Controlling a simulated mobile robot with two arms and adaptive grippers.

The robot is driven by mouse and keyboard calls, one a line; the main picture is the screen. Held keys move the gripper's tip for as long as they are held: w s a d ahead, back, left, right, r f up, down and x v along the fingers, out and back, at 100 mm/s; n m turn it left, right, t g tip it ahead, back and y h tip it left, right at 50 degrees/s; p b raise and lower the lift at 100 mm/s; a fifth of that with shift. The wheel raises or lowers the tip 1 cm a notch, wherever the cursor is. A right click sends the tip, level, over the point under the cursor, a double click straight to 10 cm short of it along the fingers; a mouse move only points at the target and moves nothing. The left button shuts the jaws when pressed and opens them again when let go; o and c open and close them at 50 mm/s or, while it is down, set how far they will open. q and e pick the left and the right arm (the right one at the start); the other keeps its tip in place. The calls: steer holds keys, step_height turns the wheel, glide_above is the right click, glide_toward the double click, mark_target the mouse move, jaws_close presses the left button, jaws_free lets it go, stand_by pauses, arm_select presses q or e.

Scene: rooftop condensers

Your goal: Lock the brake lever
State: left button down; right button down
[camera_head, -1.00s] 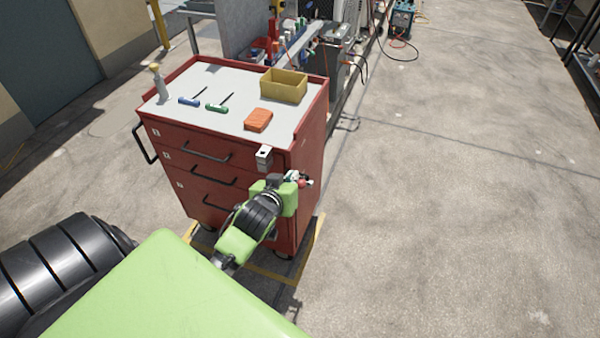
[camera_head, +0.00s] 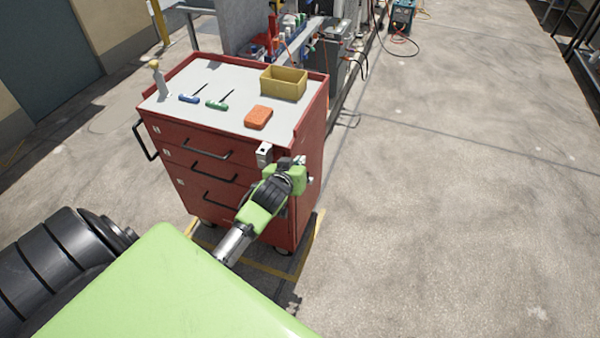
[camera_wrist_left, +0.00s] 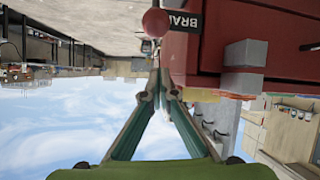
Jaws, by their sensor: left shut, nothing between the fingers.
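The brake lever shows in the left wrist view as a red ball knob (camera_wrist_left: 155,22) on a short metallic stem. It sits beside a black label (camera_wrist_left: 186,21) reading "BRA…" on the red cabinet side. In the head view the lever is hidden behind my left arm. My left gripper (camera_wrist_left: 160,73) is shut and empty, its fingertips close to the stem below the knob in the wrist picture; I cannot tell if they touch. In the head view my left gripper (camera_head: 301,162) is at the front right corner of the red tool cart (camera_head: 313,135). My right gripper is not in view.
On the cart top are a yellow bin (camera_head: 284,84), an orange block (camera_head: 258,117), a blue-handled tool (camera_head: 189,99), a green-handled tool (camera_head: 216,105) and a bottle (camera_head: 159,80). A grey block (camera_head: 264,154) juts from the cart's front corner. Floor to the right is clear.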

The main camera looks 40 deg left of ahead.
arm_select(q)
step_height(320, 180, down, 3)
steer(key=shift+w+d+r+p, duration=0.1)
steer(key=shift+d+r+p, duration=0.1)
steer(key=shift+p, duration=0.15)
steer(key=shift+s+d+f, duration=0.25)
steer(key=shift+s+f, duration=0.2)
steer(key=shift+s, duration=0.2)
steer(key=shift+w+f, duration=0.1)
